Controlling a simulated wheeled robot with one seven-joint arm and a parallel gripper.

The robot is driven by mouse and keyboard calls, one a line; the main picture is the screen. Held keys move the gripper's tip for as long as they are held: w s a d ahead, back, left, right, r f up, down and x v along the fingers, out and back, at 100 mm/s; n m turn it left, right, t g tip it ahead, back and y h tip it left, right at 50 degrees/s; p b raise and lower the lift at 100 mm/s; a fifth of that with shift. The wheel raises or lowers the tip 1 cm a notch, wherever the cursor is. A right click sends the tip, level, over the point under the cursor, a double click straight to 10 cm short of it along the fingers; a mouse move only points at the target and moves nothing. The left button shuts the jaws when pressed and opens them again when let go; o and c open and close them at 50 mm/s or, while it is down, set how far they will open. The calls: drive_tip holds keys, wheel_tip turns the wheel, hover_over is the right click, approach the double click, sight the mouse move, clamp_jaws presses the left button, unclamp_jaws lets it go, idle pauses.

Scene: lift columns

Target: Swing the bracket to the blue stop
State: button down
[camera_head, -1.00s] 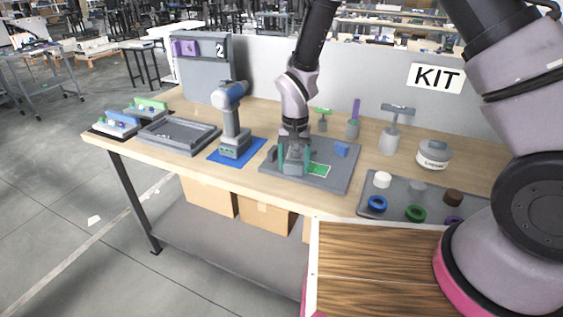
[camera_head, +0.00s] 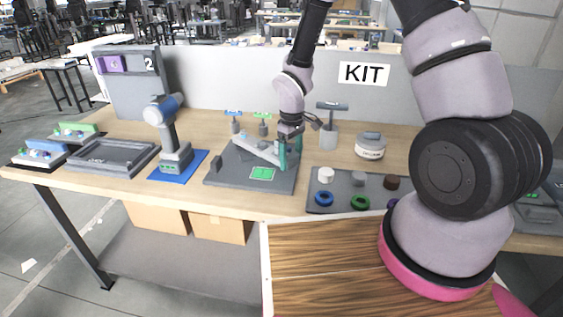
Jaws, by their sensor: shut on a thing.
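My gripper (camera_head: 289,150) is at the right side of the grey fixture plate (camera_head: 225,178), shut on the free end of the light grey bracket (camera_head: 258,150). The bracket is a long bar that runs from the back left of the plate toward the right front edge. The blue stop does not show now; my gripper and the bracket end cover its place at the plate's right side. Whether the bracket touches the stop cannot be told. A green patch (camera_head: 262,173) lies bare on the plate in front of the bracket. A dark block (camera_head: 216,162) stands at the plate's left.
A power drill (camera_head: 167,130) stands on a blue mat left of the plate. T-handled tools (camera_head: 330,125) stand behind it. A tray (camera_head: 316,199) with rings and caps lies close on the right, with a round tin (camera_head: 370,145) behind.

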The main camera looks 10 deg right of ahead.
drive_tip(key=shift+w+d+n, duration=0.4)
drive_tip(key=shift+w+d, duration=0.1)
drive_tip(key=shift+w, duration=0.1)
unclamp_jaws()
drive_tip(key=shift+r, duration=0.1)
wheel_tip(320, 180, up, 11)
idle(0.3)
drive_tip(key=shift+d, duration=0.1)
idle(0.4)
